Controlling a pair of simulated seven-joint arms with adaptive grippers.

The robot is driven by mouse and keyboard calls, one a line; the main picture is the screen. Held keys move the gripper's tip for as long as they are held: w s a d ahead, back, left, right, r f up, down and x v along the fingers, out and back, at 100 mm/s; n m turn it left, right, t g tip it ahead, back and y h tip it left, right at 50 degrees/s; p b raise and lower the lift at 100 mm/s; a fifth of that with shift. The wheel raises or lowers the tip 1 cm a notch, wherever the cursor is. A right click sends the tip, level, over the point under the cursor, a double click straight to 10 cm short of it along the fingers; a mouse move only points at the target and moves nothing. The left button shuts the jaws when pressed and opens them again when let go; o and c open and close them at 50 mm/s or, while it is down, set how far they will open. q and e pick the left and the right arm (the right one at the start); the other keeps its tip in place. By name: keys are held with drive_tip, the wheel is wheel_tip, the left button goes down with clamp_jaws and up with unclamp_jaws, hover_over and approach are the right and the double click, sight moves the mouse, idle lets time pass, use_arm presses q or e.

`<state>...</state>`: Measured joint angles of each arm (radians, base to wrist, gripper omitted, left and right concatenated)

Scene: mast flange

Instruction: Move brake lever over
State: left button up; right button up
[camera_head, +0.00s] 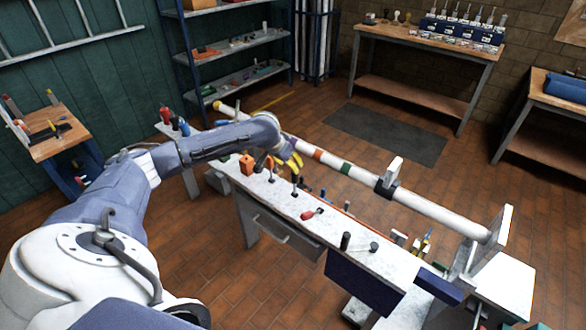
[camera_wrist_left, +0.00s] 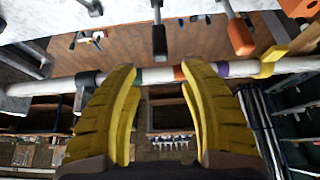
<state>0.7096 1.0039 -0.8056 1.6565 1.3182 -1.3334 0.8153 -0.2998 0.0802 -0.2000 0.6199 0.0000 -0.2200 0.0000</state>
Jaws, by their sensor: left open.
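My left gripper (camera_head: 291,162) has yellow fingers and hangs over the bench's back edge, close to the white mast pole (camera_head: 425,203). In the left wrist view the gripper (camera_wrist_left: 166,75) is open, with the pole (camera_wrist_left: 158,76) crossing behind the fingers; I cannot tell whether they touch it. Several small levers stand on the bench: a dark upright one (camera_head: 295,184), a red-handled one (camera_head: 311,214) and a black one (camera_head: 345,240). The left wrist view shows a dark-handled lever (camera_wrist_left: 158,38) and an orange-handled one (camera_wrist_left: 240,36). I cannot tell which is the brake lever. My right gripper is out of view.
The narrow grey bench (camera_head: 330,226) runs along the pole. The pole carries a dark collar (camera_head: 384,188) and meets a pale upright plate (camera_head: 499,236) at right. Shelves (camera_head: 232,47) and a wooden table (camera_head: 430,45) stand behind.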

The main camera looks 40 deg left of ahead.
use_arm(q)
drive_tip(key=shift+v, duration=1.3)
drive_tip(key=shift+f, duration=0.1)
